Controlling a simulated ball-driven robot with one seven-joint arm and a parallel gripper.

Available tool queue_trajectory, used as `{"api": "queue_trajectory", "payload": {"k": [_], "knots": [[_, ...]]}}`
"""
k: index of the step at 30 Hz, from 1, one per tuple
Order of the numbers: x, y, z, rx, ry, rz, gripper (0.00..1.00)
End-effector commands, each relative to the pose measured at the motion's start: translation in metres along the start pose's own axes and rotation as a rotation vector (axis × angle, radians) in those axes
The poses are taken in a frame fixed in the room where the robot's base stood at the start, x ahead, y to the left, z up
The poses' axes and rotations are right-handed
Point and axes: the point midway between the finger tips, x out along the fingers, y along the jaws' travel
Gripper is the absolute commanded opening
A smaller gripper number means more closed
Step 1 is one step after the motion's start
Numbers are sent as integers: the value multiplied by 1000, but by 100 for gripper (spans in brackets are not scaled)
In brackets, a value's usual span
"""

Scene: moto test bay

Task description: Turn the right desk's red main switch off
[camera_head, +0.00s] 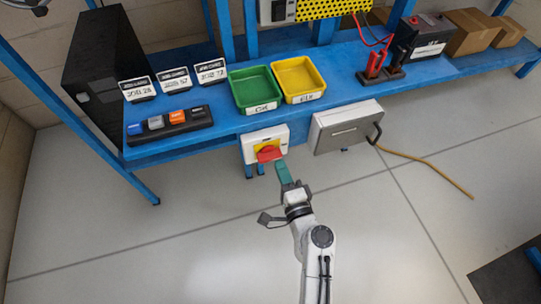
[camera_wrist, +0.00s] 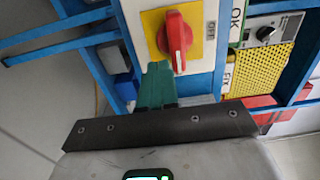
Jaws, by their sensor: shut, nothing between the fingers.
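The red main switch (camera_head: 268,153) is a rotary knob on a yellow plate, on a white box (camera_head: 250,139) at the front edge of the blue desk. In the wrist view the red knob (camera_wrist: 176,40) has its long handle running up and down the picture, with an OFF label (camera_wrist: 211,31) to the right of the yellow plate. My gripper (camera_head: 280,164) has teal fingers, is shut and empty, and is just below and right of the knob. In the wrist view the fingertips (camera_wrist: 156,68) are close beside the handle's lower end; I cannot tell whether they touch.
A grey metal box (camera_head: 345,128) with a cable hangs right of the switch. The floor below is clear.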

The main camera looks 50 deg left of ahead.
Motion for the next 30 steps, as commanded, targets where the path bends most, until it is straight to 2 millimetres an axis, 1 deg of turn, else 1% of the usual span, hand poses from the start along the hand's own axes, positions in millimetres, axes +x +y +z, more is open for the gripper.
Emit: {"api": "queue_trajectory", "payload": {"k": [17, 30], "knots": [[0, 0, 0, 0, 0, 0, 0], [11, 0, 0, -1, -1, 0, 0]]}}
